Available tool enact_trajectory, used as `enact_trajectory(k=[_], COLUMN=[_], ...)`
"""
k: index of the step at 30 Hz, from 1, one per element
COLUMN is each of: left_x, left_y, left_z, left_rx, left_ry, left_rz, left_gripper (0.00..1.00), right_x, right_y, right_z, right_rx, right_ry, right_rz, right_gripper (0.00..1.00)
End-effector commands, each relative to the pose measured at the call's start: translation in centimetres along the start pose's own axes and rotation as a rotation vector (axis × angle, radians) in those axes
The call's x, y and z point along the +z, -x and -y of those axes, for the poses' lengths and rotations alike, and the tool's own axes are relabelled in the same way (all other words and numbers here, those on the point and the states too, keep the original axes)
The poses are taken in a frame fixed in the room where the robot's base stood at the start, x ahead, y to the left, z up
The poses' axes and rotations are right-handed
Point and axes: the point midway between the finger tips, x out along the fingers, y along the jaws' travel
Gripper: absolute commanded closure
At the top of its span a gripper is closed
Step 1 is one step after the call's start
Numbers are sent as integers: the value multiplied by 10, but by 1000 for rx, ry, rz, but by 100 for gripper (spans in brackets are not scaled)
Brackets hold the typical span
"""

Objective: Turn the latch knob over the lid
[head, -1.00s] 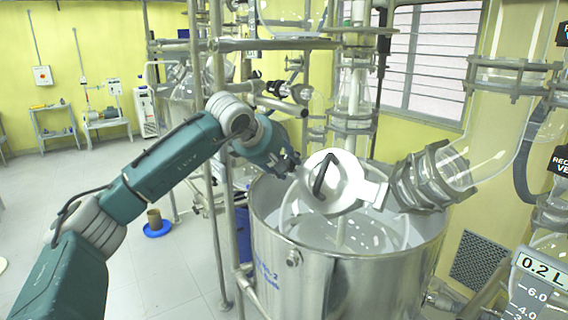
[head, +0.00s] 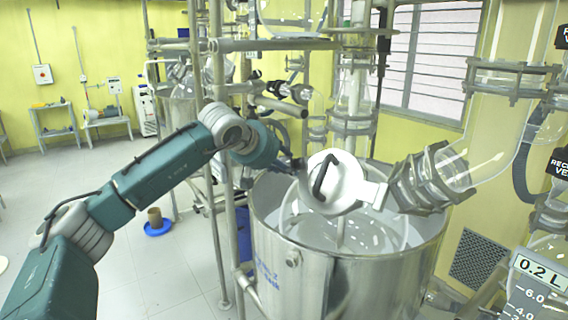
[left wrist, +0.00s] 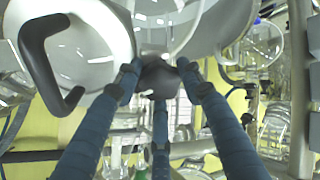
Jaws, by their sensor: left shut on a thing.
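The round silver lid (head: 348,192) with a black bar handle (head: 322,176) stands tilted up over the open top of the steel vessel. In the left wrist view the lid (left wrist: 98,40) and its handle (left wrist: 42,62) fill the upper left. My left gripper (head: 299,165) is at the lid's left edge in the head view. In the left wrist view my left gripper (left wrist: 158,84) has its three blue fingers closed around the dark latch knob (left wrist: 158,77), beside the lid. The fingers partly hide the knob. My right gripper is in neither view.
The steel vessel (head: 300,272) stands below the lid. A metal frame post (head: 220,190) rises left of it. A clamped glass elbow (head: 455,168) is close on the lid's right. Glass columns (head: 352,90) stand behind. Open floor lies to the left.

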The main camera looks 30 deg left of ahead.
Motion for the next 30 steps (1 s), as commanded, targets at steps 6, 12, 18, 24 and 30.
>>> enact_trajectory(k=[6, 12, 18, 24, 30], left_x=[1, 1, 1, 1, 1], left_y=[0, 0, 0, 0, -1], left_z=[1, 1, 2, 2, 2], left_rx=[13, 27, 36, 41, 43], left_ry=[-197, -346, -452, -509, -529], left_rz=[4, 4, 4, 4, 4], left_gripper=[88, 88, 88, 88, 88], right_x=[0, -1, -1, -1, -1], right_y=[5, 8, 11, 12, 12], right_z=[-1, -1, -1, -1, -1], right_rx=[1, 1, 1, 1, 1], right_ry=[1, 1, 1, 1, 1], right_rz=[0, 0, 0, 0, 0], right_gripper=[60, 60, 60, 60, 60])
